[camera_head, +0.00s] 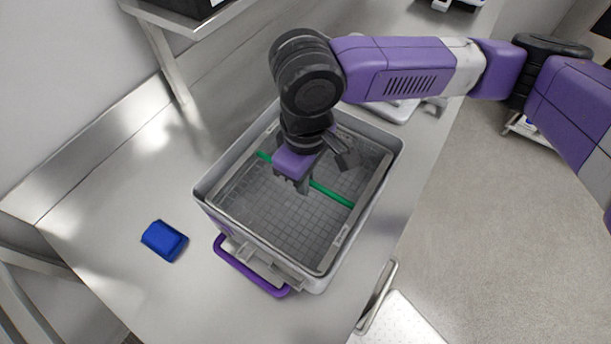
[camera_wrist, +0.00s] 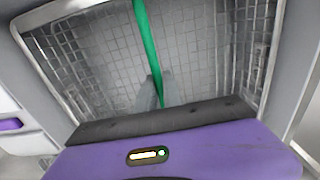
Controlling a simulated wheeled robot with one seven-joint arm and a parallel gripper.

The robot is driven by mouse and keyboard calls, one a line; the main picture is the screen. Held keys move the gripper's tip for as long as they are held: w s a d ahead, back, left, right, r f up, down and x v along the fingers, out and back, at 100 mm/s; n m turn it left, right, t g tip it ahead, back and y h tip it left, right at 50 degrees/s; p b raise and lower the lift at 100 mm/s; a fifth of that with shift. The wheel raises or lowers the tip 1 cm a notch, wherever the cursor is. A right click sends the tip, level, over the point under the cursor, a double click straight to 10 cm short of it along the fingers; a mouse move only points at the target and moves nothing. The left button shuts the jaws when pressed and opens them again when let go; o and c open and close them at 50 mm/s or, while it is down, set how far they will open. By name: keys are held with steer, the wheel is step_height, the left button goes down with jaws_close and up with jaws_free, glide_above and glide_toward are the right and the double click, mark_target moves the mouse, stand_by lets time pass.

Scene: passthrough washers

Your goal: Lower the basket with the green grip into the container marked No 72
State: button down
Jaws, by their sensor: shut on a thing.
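The wire-mesh basket (camera_head: 262,212) has a green grip (camera_head: 336,196) running across its middle as a bar. My gripper (camera_head: 299,187) points down over the basket and is shut on the green grip near its middle. The grip (camera_wrist: 147,42) also runs down to my fingers (camera_wrist: 157,92) in the wrist view, with the mesh (camera_wrist: 205,60) below. The basket sits within the walls of a grey rectangular container (camera_head: 318,284). I cannot tell whether its bottom rests on the container's floor. No number is readable on the container.
The container stands on a steel counter (camera_head: 110,205) and has a purple handle (camera_head: 248,272) on its near side. A blue object (camera_head: 164,241) lies to its left. A shelf (camera_head: 205,22) is above at the back left. The counter's left part is mostly free.

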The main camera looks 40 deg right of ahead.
steer(key=shift+f+b, duration=1.65)
steer(key=shift+f, duration=0.9)
stand_by(1.3)
stand_by(0.3)
steer(key=c, duration=0.9)
jaws_free()
steer(key=shift+r, duration=0.1)
steer(key=shift+r+p, duration=3.4)
steer(key=shift+r, duration=0.05)
